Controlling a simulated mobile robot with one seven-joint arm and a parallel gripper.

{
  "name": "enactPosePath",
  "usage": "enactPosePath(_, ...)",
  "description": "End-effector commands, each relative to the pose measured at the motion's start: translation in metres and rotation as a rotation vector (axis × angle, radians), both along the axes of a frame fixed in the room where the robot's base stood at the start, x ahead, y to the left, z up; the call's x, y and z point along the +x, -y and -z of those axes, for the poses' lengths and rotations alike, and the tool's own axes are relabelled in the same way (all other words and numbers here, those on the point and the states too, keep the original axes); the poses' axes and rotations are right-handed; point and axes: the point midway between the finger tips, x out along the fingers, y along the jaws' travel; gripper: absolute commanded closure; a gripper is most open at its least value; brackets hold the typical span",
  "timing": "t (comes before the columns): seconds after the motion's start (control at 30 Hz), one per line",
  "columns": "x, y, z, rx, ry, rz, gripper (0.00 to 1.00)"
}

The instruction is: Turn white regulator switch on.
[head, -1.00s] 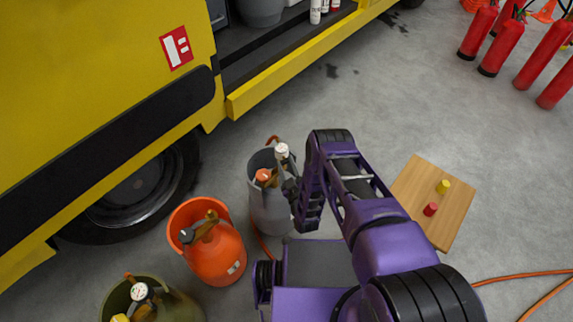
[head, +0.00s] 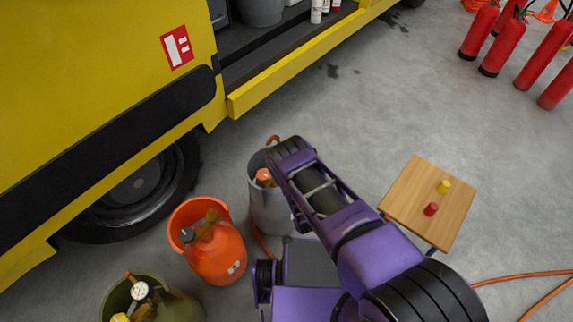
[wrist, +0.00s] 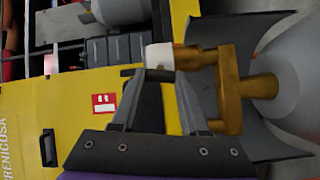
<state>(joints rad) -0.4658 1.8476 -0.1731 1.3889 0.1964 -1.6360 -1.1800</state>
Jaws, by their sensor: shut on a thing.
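The white regulator switch (wrist: 160,57) shows in the wrist view as a white collar at the end of a brass stub on the brass regulator (wrist: 229,92). The regulator joins a grey cylinder (wrist: 297,78) at the right. My gripper (wrist: 152,75) has its fingertips together at the white switch, and it is shut on it. The exact contact is partly hidden. In the head view, the grey bucket (head: 270,215) holds the grey cylinder with an orange part (head: 263,177) on top. My arm covers my gripper and the white switch there.
An orange cylinder (head: 215,256) in an orange bucket and an olive cylinder (head: 178,304) in an olive bucket stand at lower left. A yellow truck (head: 95,70) borders the left. A small wooden table (head: 410,200) stands right. Red extinguishers (head: 502,47) stand far right.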

Motion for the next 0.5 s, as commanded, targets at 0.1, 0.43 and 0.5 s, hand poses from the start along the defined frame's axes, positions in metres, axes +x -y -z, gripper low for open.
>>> enactPosePath(0.1,-0.0007,-0.0004,0.0009,-0.074,0.022,-0.001,1.0)
enactPosePath(0.43,-0.0002,0.0007,0.001,-0.193,0.06,0.002,1.0)
enactPosePath(0.5,-0.0001,0.0008,0.0011,-0.204,0.064,0.002,1.0)
